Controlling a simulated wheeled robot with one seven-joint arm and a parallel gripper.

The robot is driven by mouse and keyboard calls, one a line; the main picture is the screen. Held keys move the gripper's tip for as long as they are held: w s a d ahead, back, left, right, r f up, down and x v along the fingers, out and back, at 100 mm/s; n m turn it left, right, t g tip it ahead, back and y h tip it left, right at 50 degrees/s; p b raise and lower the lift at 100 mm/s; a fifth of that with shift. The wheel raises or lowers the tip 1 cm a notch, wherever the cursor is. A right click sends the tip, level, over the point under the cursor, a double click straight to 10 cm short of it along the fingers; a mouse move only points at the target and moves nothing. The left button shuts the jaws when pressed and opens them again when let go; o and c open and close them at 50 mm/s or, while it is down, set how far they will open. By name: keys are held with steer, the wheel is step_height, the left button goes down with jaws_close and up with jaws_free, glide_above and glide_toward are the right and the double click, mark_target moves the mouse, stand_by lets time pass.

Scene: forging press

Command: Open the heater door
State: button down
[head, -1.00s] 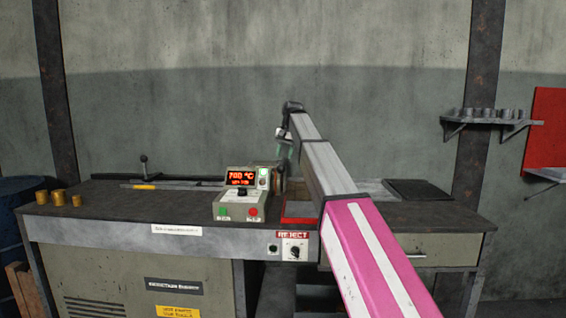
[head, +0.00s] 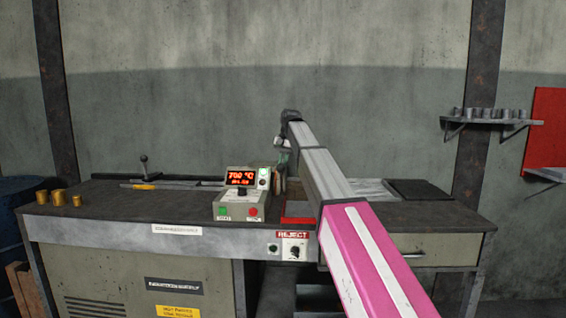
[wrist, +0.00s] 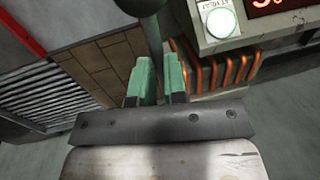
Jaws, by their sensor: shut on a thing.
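My gripper (wrist: 160,78) has green fingers, close together on a dark upright bar (wrist: 153,40) that looks like the heater door's handle. A dark rounded part tops the bar at the upper edge of the wrist view. A tan brick-like panel (wrist: 105,65) lies left of the fingers, and orange heater coils (wrist: 215,70) lie right of them. I cannot tell from the wrist view how far the door stands open. In the head view my gripper (head: 282,157) is small and partly hidden behind the heater control box (head: 241,195), which reads 700 °C.
A red-edged tray (head: 299,220) lies on the bench right of the control box. A lever (head: 144,168) stands at the back left. Several brass cylinders (head: 59,197) stand at the left end. A dark plate (head: 418,190) lies at the right.

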steer(key=shift+w+r+g, duration=0.25)
steer(key=shift+w+r, duration=0.05)
steer(key=shift+r, duration=0.25)
steer(key=shift+w+r+g, duration=0.25)
steer(key=shift+r, duration=0.65)
steer(key=c, duration=1.2)
jaws_free()
steer(key=shift+o, duration=0.2)
